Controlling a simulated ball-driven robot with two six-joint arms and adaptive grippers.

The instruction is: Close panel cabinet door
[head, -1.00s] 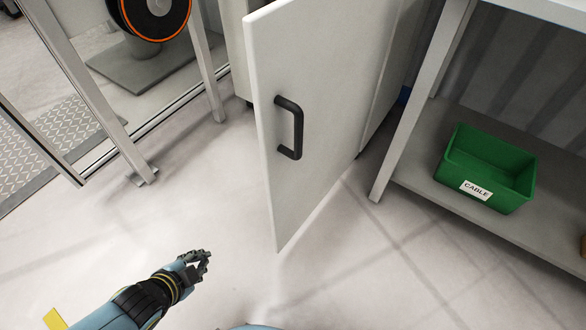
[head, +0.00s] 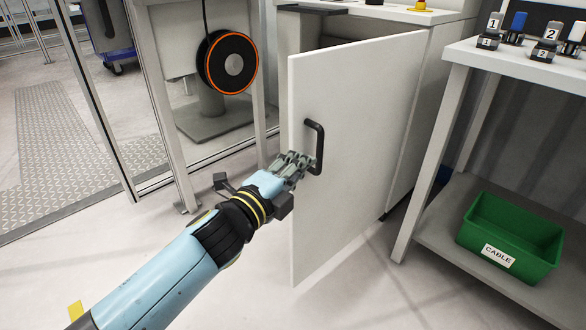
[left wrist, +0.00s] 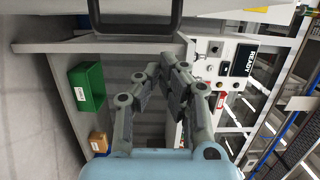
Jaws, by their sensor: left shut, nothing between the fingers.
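The white panel cabinet door (head: 365,170) stands swung open from its cabinet (head: 435,100) in the head view. A black handle (head: 319,140) is fixed near its free edge. My left gripper (head: 294,165) is shut and empty beside that edge, close to the lower part of the handle. I cannot tell if it touches the handle or door. In the left wrist view, the closed fingers (left wrist: 165,85) show in the middle, and the dark handle (left wrist: 135,28) shows at the top, apart from the fingertips. My right gripper is not in view.
A workbench (head: 545,70) stands right of the door, with a green cable bin (head: 515,230) on its lower shelf. A black and orange reel (head: 228,62) sits behind a metal frame (head: 160,120) at the left. The floor before the door is clear.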

